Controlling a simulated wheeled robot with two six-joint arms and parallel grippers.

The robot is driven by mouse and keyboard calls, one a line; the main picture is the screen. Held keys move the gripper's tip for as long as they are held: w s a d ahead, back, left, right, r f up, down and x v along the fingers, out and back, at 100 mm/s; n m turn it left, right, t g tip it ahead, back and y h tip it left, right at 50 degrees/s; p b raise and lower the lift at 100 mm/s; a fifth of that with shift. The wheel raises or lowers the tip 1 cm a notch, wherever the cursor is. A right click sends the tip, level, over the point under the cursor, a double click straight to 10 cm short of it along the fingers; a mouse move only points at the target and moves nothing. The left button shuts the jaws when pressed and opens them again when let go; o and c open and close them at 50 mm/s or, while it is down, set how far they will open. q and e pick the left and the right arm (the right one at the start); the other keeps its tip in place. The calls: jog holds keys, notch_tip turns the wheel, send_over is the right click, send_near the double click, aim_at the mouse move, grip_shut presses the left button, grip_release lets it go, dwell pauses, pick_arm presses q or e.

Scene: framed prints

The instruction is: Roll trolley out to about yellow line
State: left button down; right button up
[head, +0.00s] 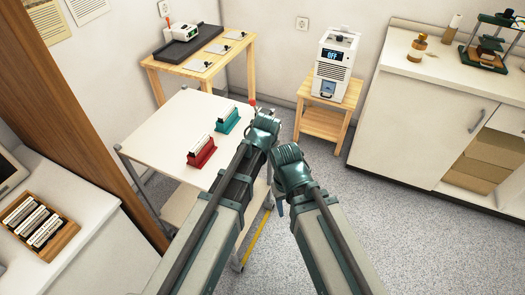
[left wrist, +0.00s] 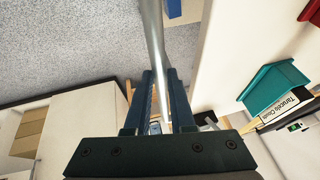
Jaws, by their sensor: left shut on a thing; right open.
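The trolley (head: 165,125) has a white top, a lower shelf (head: 183,208) and metal legs. A red holder (head: 202,155) and a teal holder (head: 228,122) with upright cards stand on its top. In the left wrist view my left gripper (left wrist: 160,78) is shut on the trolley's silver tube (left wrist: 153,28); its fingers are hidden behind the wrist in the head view. My right gripper (head: 281,206) is open and empty, low beside the trolley's right side. The yellow line (head: 254,236) shows on the floor at the trolley's right edge, partly hidden by my arms.
A wooden table (head: 186,72) with a dark tray stands behind the trolley. A small wooden stand (head: 322,122) carries a white device (head: 333,70). A white cabinet (head: 415,130) is at right, a counter (head: 95,215) at left. Grey floor (head: 410,235) is clear at lower right.

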pick_arm(q)
jog(key=c, duration=0.8)
grip_release()
jog(key=shift+o, duration=0.2)
jog(key=shift+r, duration=0.1)
